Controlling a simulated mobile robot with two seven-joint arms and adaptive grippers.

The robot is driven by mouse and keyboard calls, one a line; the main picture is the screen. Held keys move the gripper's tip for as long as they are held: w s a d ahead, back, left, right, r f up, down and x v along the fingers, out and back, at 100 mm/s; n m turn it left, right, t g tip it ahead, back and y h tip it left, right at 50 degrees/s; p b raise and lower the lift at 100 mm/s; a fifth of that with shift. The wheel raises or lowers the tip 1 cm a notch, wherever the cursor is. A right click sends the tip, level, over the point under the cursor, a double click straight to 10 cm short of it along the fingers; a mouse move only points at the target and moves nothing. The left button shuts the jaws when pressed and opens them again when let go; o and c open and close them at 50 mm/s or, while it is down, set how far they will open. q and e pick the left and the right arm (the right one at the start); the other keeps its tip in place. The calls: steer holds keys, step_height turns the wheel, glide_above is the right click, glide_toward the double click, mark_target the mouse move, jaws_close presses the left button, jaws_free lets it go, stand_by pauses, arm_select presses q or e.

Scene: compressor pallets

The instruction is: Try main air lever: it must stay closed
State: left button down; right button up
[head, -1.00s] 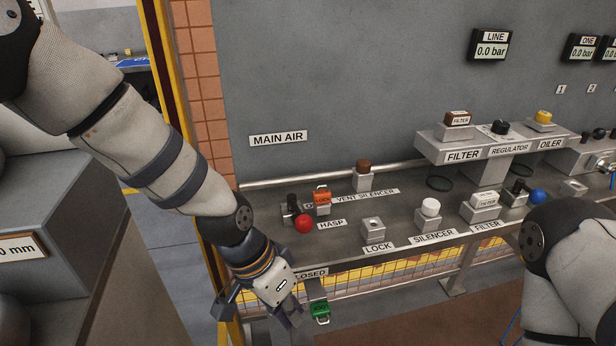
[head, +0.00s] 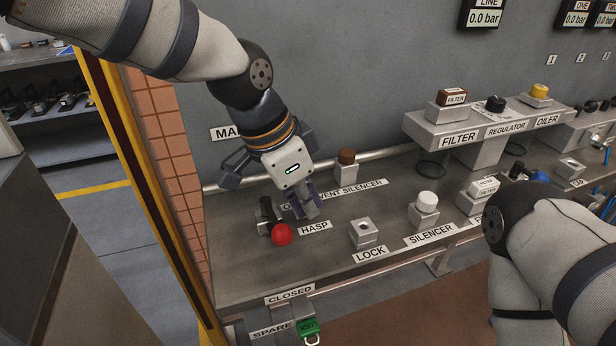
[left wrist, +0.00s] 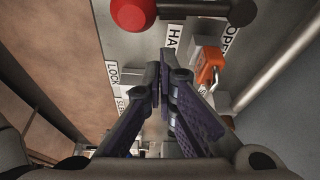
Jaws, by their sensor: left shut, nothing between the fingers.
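The main air lever has a red ball knob (head: 282,235) beside a dark pivot (head: 265,212). The knob is toward the bench front, on the side of the CLOSED label (head: 290,294). My left gripper (head: 308,211) is shut and empty, pointing down just right of the lever, near the HASP label (head: 313,228). In the left wrist view the shut fingers (left wrist: 162,75) are below the red knob (left wrist: 133,13), apart from it in the picture. An orange-red padlock (left wrist: 210,65) stands by the OPEN label (left wrist: 233,35); my gripper hides it in the head view. My right gripper is out of view.
A vent silencer post (head: 346,168), lock block (head: 364,233) and silencer (head: 425,207) stand right of the lever. A green padlock (head: 307,328) hangs at the spare holder below. A brick post and yellow frame border the left. My right arm covers the lower right.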

mark_target(274, 221)
arm_select(q)
steer(key=shift+s+a+r, duration=0.2)
steer(key=shift+a, duration=0.3)
steer(key=shift+s+a+r, duration=0.15)
steer(key=shift+s+a, duration=0.05)
steer(key=shift+a, duration=0.25)
steer(key=shift+a+f, duration=0.15)
steer(key=shift+f, duration=0.1)
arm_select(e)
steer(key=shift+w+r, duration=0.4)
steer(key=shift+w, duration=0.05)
arm_select(q)
steer(key=shift+s+a, duration=0.1)
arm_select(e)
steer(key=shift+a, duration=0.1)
arm_select(q)
steer(key=shift+s+a+m+p, duration=0.1)
steer(key=shift+a+m+p, duration=0.15)
steer(key=shift+m, duration=0.25)
steer(key=shift+s+a+m, duration=0.3)
steer(key=shift+a, duration=0.15)
steer(key=shift+d+f, duration=0.1)
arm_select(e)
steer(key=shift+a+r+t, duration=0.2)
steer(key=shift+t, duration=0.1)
